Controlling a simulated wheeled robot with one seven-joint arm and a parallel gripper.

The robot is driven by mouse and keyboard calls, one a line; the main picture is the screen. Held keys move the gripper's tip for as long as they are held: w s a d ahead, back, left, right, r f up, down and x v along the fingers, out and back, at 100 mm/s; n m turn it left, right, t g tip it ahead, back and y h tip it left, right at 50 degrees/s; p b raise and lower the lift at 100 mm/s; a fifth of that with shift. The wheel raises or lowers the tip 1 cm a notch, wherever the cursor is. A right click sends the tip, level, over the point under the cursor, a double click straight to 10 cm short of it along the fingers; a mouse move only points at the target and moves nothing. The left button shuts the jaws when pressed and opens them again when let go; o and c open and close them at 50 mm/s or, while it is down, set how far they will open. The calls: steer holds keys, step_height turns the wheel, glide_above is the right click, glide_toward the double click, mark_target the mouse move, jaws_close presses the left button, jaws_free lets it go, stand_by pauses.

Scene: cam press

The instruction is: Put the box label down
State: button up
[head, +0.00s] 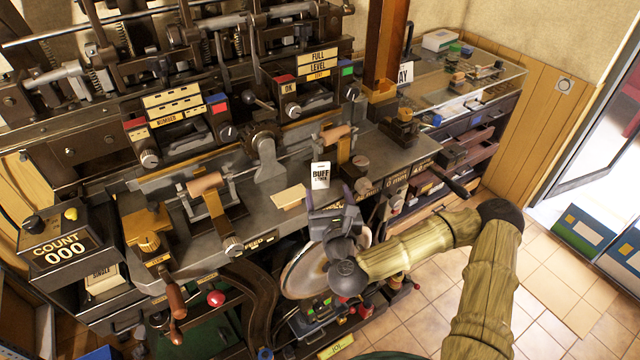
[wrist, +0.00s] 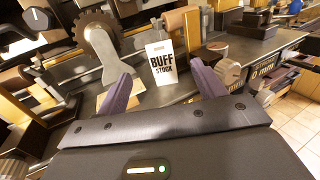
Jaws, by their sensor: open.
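A small white card label (head: 320,176) reading "BUFF" stands upright at the front of the metal bench. In the wrist view the same label (wrist: 161,60) reads "BUFF STOCK" and faces me. My gripper (head: 331,194) is at the bench's front edge, just in front of the label. In the wrist view the purple fingers of my gripper (wrist: 161,82) are spread apart, one on each side of the label's lower part. A gap shows between the label and each finger. The label's foot is partly hidden, and I cannot tell exactly what it rests on.
A pale flat piece (head: 289,197) lies on the bench left of my gripper. A toothed wheel on a grey stand (head: 268,150) rises behind it. A round disc (head: 305,272) is below the bench edge. A glass-topped cabinet (head: 470,70) is at the back right. Tiled floor at right is open.

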mark_target(321, 167)
steer(key=shift+a+f+b, duration=0.1)
steer(key=shift+f+b, duration=0.1)
steer(key=shift+b, duration=0.6)
steer(key=w, duration=0.2)
steer(key=w+a+p, duration=0.1)
steer(key=w, duration=0.1)
steer(key=w+p, duration=0.1)
steer(key=w, duration=0.1)
steer(key=shift+w+a+r, duration=0.1)
steer(key=shift+a+r, duration=0.05)
steer(key=shift+r, duration=0.2)
steer(key=shift+w+a+f, duration=0.1)
steer(key=shift+w+f, duration=0.05)
steer(key=shift+w, duration=0.4)
steer(key=shift+w+p, duration=0.35)
steer(key=shift+w, duration=0.05)
steer(key=w, duration=0.1)
steer(key=w+p, duration=0.1)
steer(key=w, duration=0.1)
steer(key=shift+w+a+r+p, duration=0.15)
steer(key=shift+a+r+p, duration=0.05)
steer(key=shift+a+p, duration=0.15)
steer(key=shift+w+a+f, duration=0.1)
steer(key=shift+w+f, duration=0.05)
steer(key=shift+w, duration=0.3)
